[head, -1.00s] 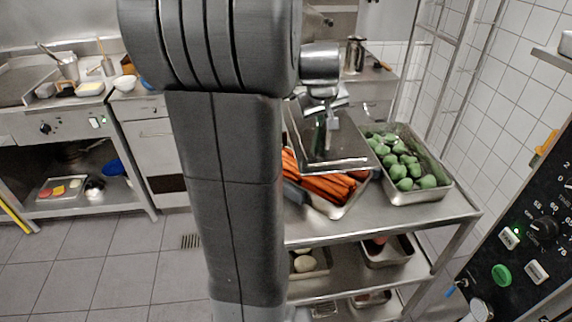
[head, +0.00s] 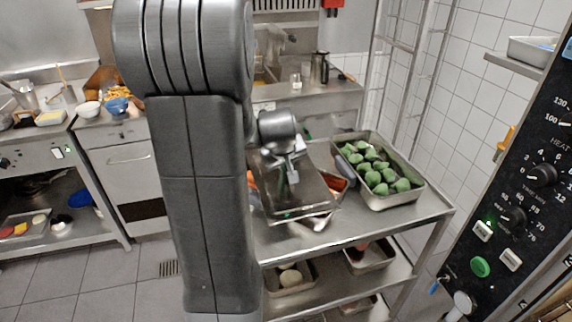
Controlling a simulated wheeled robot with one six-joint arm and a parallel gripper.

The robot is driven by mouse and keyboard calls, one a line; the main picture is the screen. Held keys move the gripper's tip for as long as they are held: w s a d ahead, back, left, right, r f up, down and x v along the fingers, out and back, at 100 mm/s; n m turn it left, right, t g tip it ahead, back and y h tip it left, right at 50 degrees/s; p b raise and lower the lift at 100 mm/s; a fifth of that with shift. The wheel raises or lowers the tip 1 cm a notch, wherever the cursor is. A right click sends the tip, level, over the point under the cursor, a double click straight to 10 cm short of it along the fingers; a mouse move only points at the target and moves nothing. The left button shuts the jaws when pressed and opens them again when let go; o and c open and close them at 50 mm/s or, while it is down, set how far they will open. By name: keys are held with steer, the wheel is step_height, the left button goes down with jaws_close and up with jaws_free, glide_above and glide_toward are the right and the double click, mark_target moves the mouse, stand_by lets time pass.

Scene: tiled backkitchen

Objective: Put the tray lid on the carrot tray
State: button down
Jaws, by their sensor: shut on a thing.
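The tray lid (head: 290,205) is a grey, shiny rectangular sheet held by my gripper (head: 293,168), which is shut on it at its upper side. The lid is over the carrot tray (head: 321,222) on the top shelf of the steel trolley and looks slightly tilted. The tray's corner shows below the lid's front edge. Whether the lid touches the tray cannot be told. My arm hides the left part of the tray.
A steel tray of green vegetables (head: 408,199) stands to the right on the same trolley (head: 375,229). More trays sit on the lower shelf (head: 340,283). A control panel (head: 510,190) stands close at the right. The shelf front right is clear.

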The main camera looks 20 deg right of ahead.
steer(key=shift+f+b, duration=0.4)
steer(key=shift+b, duration=0.05)
steer(key=c, duration=1.5)
jaws_free()
steer(key=shift+r, duration=0.1)
steer(key=shift+s+r+p, duration=0.15)
steer(key=shift+r+p, duration=0.3)
steer(key=shift+r, duration=0.15)
steer(key=v, duration=1.1)
steer(key=shift+s, duration=0.2)
steer(key=shift+a, duration=0.1)
